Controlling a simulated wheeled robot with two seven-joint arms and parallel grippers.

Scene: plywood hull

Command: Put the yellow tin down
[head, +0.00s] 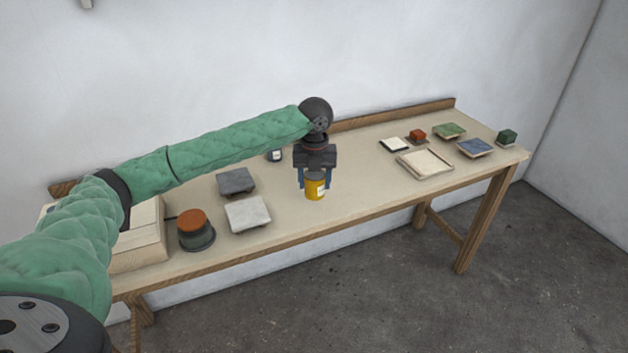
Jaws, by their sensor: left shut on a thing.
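The yellow tin (315,190) is upright between the fingers of my left gripper (315,180), near the middle of the bench (365,185). The gripper points down and is shut on the tin. The tin has a pale label on its side, and its upper part is partly covered by the gripper. I cannot tell whether its base touches the bench top or hangs just above it. My right gripper is not in view.
Left of the tin are a grey tile (236,181), a white tile (248,214) and a dark pot with an orange top (195,229). On the right are a tray (425,163), a blue tile (475,147) and a green cube (507,137).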

